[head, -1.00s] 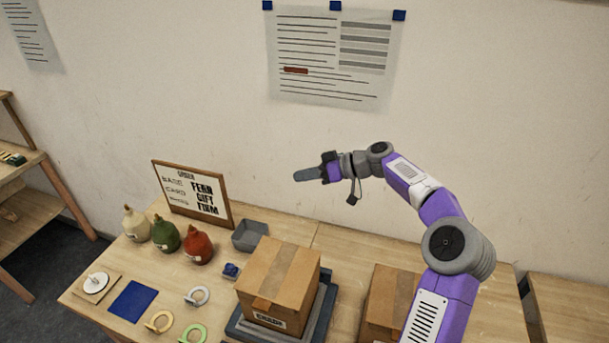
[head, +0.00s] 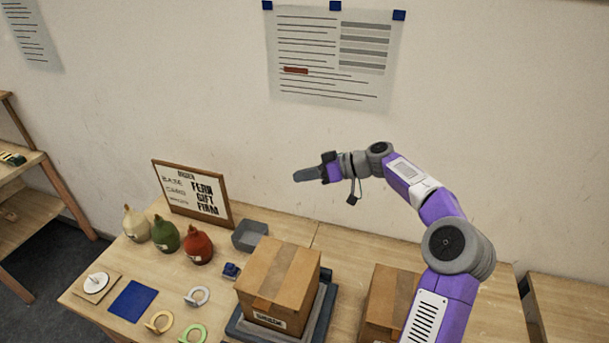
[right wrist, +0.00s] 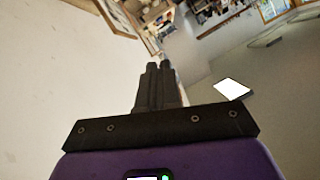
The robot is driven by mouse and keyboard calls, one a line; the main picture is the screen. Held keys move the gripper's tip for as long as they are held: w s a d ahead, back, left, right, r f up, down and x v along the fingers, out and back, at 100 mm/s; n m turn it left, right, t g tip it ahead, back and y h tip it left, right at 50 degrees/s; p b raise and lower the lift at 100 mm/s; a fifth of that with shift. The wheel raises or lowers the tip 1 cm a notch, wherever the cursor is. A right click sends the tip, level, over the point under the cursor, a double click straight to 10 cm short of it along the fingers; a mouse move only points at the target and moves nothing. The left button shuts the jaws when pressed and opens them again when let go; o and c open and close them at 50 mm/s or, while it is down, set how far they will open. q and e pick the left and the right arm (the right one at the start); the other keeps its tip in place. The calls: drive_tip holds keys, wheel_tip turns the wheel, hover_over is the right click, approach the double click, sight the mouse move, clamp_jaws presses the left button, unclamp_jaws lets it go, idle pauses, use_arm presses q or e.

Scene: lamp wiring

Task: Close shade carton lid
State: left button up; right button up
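A brown cardboard carton (head: 290,272) stands on a stacked grey and blue tray (head: 240,328) at the front of the table. Its top looks closed and flat, with a lighter strip across it and a short tab over the front edge. A second brown carton (head: 390,290) stands to the right, partly hidden behind my right arm. My right gripper (head: 308,174) is raised in front of the wall, well above the cartons. In the right wrist view its fingers (right wrist: 160,68) are together and empty. My left gripper does not show.
Cream (head: 136,226), green (head: 165,237) and red (head: 198,247) rounded items stand at the left, near a framed sign (head: 193,194). A grey bin (head: 250,236), blue mat (head: 131,301) and several rings (head: 197,297) lie nearby. The air around my right gripper is clear.

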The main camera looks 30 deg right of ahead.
drive_tip(key=o, duration=0.5)
drive_tip(key=shift+c, duration=0.2)
drive_tip(key=b+v, duration=0.1)
drive_tip(key=v, duration=0.6)
drive_tip(key=shift+s+d, duration=0.15)
drive_tip(key=shift+d, duration=0.05)
